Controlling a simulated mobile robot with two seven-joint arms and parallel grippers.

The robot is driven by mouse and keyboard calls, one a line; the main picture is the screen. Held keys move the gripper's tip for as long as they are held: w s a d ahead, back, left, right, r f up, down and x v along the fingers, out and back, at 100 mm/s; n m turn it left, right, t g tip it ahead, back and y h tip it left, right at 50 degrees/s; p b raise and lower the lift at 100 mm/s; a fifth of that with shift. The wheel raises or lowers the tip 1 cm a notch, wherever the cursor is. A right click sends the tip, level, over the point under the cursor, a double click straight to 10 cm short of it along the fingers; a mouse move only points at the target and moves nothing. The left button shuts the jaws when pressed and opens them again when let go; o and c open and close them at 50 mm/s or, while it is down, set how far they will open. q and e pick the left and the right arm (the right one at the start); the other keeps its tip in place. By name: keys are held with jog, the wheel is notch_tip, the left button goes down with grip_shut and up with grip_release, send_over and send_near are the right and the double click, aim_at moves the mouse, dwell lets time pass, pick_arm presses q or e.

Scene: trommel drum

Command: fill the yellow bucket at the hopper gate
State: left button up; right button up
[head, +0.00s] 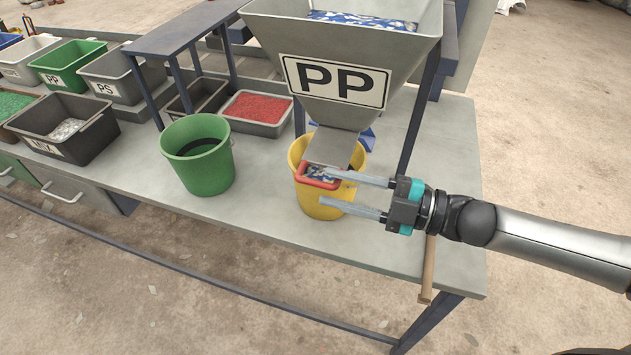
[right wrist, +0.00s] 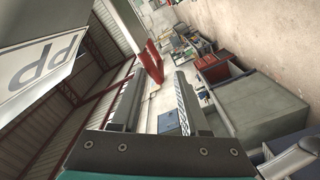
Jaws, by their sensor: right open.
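The yellow bucket (head: 325,207) stands upright on the bench under the grey hopper (head: 340,112) with its PP sign. The gate chute (head: 331,147) slopes down over the bucket's mouth. My left gripper is out of view.
A green bucket (head: 198,170) stands left of the yellow one. Behind it is a bin of red granules (head: 256,112). Labelled bins (head: 68,130) fill the bench's left end. A wooden-handled tool (head: 428,270) hangs at the front edge. Bench between the buckets is clear.

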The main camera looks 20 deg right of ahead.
jog(key=shift+x, duration=2.05)
jog(key=shift+c, duration=0.4)
